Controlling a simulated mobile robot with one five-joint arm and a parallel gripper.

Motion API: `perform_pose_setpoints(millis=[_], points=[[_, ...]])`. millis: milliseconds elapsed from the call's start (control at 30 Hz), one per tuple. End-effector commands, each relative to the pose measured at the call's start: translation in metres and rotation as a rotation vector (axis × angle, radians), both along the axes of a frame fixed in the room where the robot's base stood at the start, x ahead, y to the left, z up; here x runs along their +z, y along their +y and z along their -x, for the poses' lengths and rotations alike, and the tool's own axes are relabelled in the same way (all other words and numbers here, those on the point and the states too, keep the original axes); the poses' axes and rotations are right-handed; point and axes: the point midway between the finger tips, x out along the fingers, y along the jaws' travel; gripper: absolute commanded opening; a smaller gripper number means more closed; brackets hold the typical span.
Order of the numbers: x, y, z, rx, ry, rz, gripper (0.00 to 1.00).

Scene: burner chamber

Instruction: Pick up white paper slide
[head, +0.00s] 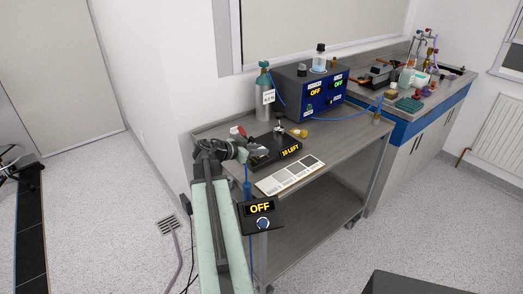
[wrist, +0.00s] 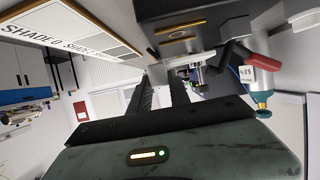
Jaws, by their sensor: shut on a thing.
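My gripper (head: 246,152) is at the near left of the wooden-topped bench, close against the black box (head: 284,150) marked "18 LEFT". In the wrist view its two dark fingers (wrist: 160,80) reach toward the box's dark body. They are shut on a thin thing, taken to be the white paper slide.
A shade card (head: 290,175) lies at the bench's front edge, beside the box. A red-handled tool (wrist: 245,55) is close by. A gas cylinder (head: 264,95) and a blue control unit (head: 310,92) stand behind. An "OFF" panel (head: 261,212) hangs at the front.

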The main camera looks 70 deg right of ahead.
Motion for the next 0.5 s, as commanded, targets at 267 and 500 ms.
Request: perform_pose_setpoints(millis=[267, 500], points=[[0.006, 0.058, -0.045, 0.005, 0.000, 0.001, 0.00], [0.011, 0.100, -0.080, 0.003, 0.000, 0.001, 0.00]])
